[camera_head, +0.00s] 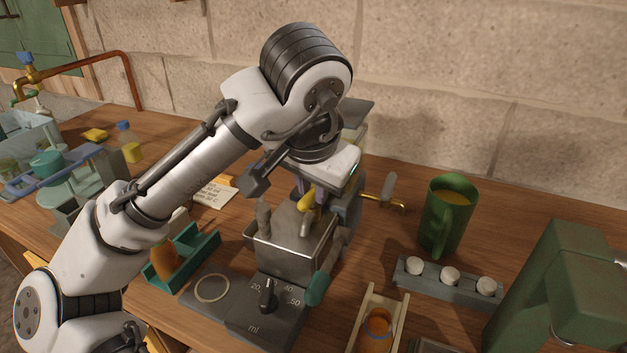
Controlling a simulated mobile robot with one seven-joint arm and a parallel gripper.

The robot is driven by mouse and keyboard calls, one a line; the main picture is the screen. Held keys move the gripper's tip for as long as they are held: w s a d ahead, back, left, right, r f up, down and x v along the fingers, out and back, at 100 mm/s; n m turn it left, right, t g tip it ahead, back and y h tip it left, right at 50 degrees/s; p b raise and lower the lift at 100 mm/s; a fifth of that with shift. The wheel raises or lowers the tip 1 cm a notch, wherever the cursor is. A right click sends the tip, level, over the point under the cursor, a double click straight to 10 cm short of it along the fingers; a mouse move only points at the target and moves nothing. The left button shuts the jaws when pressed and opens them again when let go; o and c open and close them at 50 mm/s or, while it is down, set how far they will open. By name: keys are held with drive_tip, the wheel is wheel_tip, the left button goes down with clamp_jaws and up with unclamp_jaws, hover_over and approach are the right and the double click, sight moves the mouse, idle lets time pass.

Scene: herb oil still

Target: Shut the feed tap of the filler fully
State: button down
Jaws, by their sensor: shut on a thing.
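The filler (290,258) is a grey metal box on a dark base with a dial (267,296) marked in ml. A yellow lever (306,200) stands above its top, at the place of the feed tap. My gripper (308,196) points down over the filler and is shut on this yellow lever. My wrist hides part of the lever and whatever lies behind it. I cannot tell the lever's exact angle.
A brass spout with a grey handle (388,188) sticks out right of the filler. A green jug (447,215), a rack with white caps (448,279) and a green press (560,290) stand further right. A green tray (205,243) with an orange bottle (165,258) is left.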

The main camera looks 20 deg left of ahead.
drive_tip(key=m+h+p, duration=0.1)
drive_tip(key=m, duration=0.1)
drive_tip(key=m+p, duration=0.1)
drive_tip(key=m, duration=0.1)
drive_tip(key=shift+a+r+h, duration=0.15)
drive_tip(key=shift+a+h, duration=0.05)
drive_tip(key=shift+h, duration=0.2)
drive_tip(key=m+p, duration=0.1)
drive_tip(key=m+h, duration=0.1)
drive_tip(key=m, duration=0.1)
drive_tip(key=m+p, duration=0.1)
drive_tip(key=shift+w+a+m+h+p, duration=0.1)
drive_tip(key=shift+a+m+h+p, duration=0.15)
drive_tip(key=shift+m+h+p, duration=0.15)
drive_tip(key=m+g+h+p, duration=0.1)
drive_tip(key=m, duration=0.1)
drive_tip(key=m+p, duration=0.1)
drive_tip(key=m, duration=0.2)
drive_tip(key=shift+w+a+g+h, duration=0.15)
drive_tip(key=shift+a+g+h, duration=0.05)
drive_tip(key=shift+g+h, duration=0.2)
drive_tip(key=shift+w+a+m+g+h+p, duration=0.15)
drive_tip(key=shift+m+g+p, duration=0.2)
drive_tip(key=shift+m, duration=0.45)
drive_tip(key=shift+d+m+g+h+p, duration=0.2)
drive_tip(key=shift+m+p, duration=0.25)
drive_tip(key=shift+m, duration=0.35)
drive_tip(key=c, duration=1.4)
unclamp_jaws()
drive_tip(key=shift+o, duration=0.2)
